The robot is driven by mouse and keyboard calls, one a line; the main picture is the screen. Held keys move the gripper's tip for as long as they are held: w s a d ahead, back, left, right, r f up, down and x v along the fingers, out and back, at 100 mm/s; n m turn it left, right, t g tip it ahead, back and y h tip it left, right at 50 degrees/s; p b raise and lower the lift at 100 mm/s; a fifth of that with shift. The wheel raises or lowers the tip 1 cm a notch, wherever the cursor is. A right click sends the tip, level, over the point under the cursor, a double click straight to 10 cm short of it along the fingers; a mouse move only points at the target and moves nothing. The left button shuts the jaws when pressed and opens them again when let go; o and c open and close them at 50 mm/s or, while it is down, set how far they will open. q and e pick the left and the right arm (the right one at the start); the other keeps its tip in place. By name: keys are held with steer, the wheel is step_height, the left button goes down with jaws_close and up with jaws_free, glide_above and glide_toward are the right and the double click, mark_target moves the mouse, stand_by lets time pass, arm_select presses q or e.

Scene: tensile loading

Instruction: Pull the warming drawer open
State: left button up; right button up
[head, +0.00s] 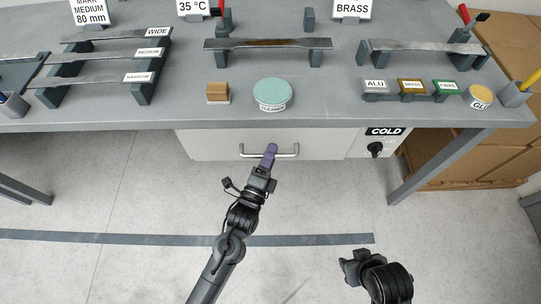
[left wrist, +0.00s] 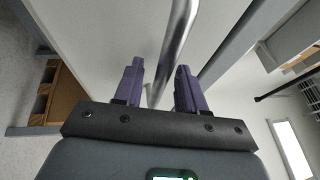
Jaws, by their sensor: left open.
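The warming drawer (head: 210,143) is a pale front under the grey bench top, and it looks shut. Its metal bar handle (head: 288,155) runs across the front; the bar also shows in the left wrist view (left wrist: 179,38). My left gripper (head: 270,150) has purple fingers and is at the handle, covering part of it. In the left wrist view the left gripper (left wrist: 158,78) is open, with the bar running between its two fingers. My right gripper (head: 352,264) is low at the right, away from the drawer; its jaws are not clear.
A COLD sign (head: 386,131) and a black knob (head: 375,149) are right of the drawer. The bench top (head: 330,100) above holds metal strips, a green cleaner disc (head: 273,93) and small labelled blocks. Cardboard boxes (head: 460,155) stand at the right. The floor before the drawer is clear.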

arm_select(q)
steer(key=shift+d, duration=0.1)
arm_select(e)
steer(key=shift+d, duration=0.1)
arm_select(q)
steer(key=shift+w, duration=0.1)
steer(key=shift+c, duration=0.3)
jaws_close()
arm_select(e)
steer(key=shift+a, duration=0.2)
